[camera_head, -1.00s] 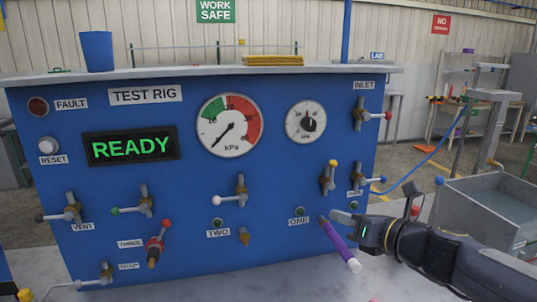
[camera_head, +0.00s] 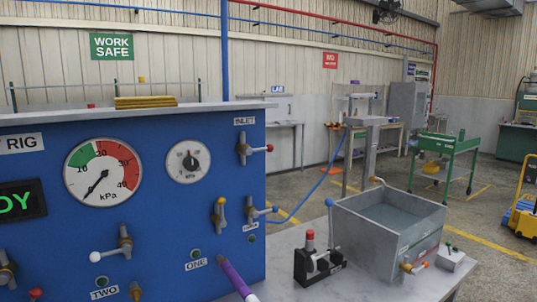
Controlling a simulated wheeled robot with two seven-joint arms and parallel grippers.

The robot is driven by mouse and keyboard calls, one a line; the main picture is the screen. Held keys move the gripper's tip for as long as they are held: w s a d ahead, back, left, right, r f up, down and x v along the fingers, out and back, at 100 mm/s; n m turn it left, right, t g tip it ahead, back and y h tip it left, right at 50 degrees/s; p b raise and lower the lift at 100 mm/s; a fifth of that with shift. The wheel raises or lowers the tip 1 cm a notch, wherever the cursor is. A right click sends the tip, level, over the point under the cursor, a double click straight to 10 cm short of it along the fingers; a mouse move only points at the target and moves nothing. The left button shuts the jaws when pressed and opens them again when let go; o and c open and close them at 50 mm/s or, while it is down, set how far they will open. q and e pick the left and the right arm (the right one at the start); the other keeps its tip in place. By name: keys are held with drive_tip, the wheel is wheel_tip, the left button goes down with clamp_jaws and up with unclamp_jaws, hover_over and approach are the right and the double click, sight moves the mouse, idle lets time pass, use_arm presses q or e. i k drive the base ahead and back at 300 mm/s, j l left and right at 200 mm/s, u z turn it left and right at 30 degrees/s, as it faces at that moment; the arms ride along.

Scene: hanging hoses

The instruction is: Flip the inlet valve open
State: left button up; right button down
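The inlet valve (camera_head: 243,148) is at the upper right of the blue test rig (camera_head: 225,260), under the INLET label (camera_head: 244,121). Its body stands upright, and its red-tipped lever (camera_head: 259,149) sticks out to the right, roughly level, across the body. Nothing touches the valve. Neither of my grippers is in view.
Below the inlet valve are a yellow-tipped valve (camera_head: 219,213) and a blue-tipped valve (camera_head: 254,210). A black device with a red top (camera_head: 310,258) and a metal water tank (camera_head: 370,240) stand right of the rig.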

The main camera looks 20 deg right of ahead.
sight(260, 149)
drive_tip(key=l+z, duration=0.1)
drive_tip(key=l, duration=1.25)
